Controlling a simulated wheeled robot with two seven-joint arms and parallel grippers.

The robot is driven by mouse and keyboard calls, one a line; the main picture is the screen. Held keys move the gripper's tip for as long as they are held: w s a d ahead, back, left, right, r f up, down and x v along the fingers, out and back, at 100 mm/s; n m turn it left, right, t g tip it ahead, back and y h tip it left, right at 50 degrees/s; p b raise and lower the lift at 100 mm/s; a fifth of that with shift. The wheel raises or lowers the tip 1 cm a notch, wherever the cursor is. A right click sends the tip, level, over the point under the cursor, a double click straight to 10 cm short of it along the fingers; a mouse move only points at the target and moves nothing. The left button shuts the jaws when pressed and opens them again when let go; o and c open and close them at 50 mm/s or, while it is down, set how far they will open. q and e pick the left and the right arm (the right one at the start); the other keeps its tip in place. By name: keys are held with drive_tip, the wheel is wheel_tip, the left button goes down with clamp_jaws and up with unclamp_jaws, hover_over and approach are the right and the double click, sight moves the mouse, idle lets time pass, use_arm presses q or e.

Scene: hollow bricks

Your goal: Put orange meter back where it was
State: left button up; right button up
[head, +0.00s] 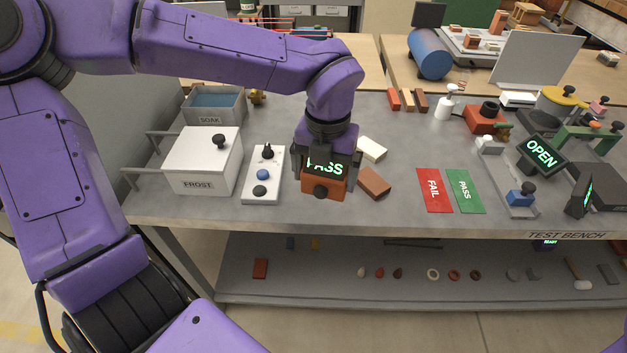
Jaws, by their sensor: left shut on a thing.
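The orange meter (323,188) has a dark display reading PASS in green and a dark knob on its front. My left gripper (325,165) is shut on it from above, near the front edge of the bench. Its fingers cover the meter's sides, and I cannot tell whether its base touches the bench. My right gripper is not in view.
A white FROST box (201,163) and a white control panel (263,178) stand left of the meter. A cream brick (371,148) and a brown brick (374,183) lie just right. Red FAIL (433,190) and green PASS (465,191) cards lie farther right.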

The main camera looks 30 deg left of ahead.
use_arm(q)
drive_tip(key=n, duration=0.2)
drive_tip(key=shift+s+a+r+n, duration=0.2)
drive_tip(key=shift+r+n, duration=0.05)
drive_tip(key=shift+n, duration=0.15)
drive_tip(key=w+a+f+p, duration=0.1)
drive_tip(key=w+a+f, duration=0.2)
drive_tip(key=w+a+f+p, duration=0.2)
drive_tip(key=w+a+f, duration=0.1)
drive_tip(key=w+a+f+p, duration=0.2)
drive_tip(key=w+a+f, duration=0.1)
drive_tip(key=w, duration=0.1)
drive_tip(key=shift+f, duration=0.15)
drive_tip(key=f, duration=0.3)
drive_tip(key=shift+w+a+f+p, duration=0.1)
drive_tip(key=shift+w+f+p, duration=0.1)
drive_tip(key=shift+f+p, duration=0.15)
drive_tip(key=shift+f, duration=0.2)
drive_tip(key=o, duration=0.9)
